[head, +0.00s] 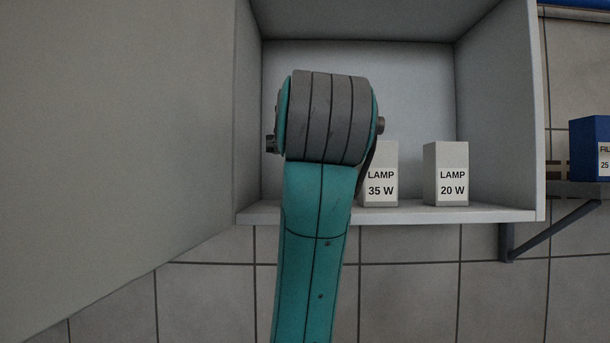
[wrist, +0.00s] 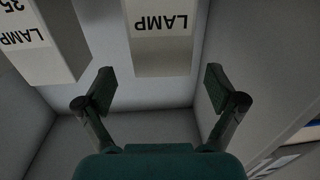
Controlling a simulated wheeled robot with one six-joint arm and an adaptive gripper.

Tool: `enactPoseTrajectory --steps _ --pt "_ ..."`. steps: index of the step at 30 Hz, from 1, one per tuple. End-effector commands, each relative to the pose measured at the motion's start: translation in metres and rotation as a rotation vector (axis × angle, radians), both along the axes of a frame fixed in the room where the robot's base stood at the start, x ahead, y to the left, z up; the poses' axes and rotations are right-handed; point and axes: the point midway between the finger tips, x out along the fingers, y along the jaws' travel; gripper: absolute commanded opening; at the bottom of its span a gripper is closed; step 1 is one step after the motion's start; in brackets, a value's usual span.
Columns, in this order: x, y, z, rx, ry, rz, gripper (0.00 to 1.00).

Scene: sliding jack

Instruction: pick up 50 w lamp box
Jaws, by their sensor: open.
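In the wrist view my gripper (wrist: 158,88) is open, with its two fingers apart and nothing between them. A pale box marked LAMP (wrist: 162,52) is straight ahead of the fingers, its label upside down in this view. Its wattage is cut off by the frame edge, so I cannot read whether it is the 50 W box. In the head view no box marked 50 W shows; my arm covers the left-middle of the cabinet and hides my gripper.
The LAMP 35 W box (head: 381,180) stands right of my arm, partly covered; it also shows in the wrist view (wrist: 45,45). The LAMP 20 W box (head: 446,175) stands further right. Cabinet walls (head: 497,110) enclose them. A blue box (head: 588,150) sits on a side shelf.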

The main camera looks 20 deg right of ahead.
Motion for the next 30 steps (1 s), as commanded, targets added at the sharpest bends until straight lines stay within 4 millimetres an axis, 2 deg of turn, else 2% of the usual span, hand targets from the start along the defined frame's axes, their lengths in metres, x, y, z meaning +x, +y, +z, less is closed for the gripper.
enactPoseTrajectory --steps 5,12,22,23,30 --pt "0.014 -0.003 0.004 -0.002 0.001 -0.001 0.94" --pt "0.045 -0.01 0.008 -0.001 0.002 -0.001 0.94" --pt "0.052 -0.012 0.009 0.0 -0.001 0.001 0.94" --pt "0.052 -0.012 0.009 0.0 -0.001 0.001 0.91" --pt "0.052 -0.011 0.009 0.0 -0.001 0.0 0.31"
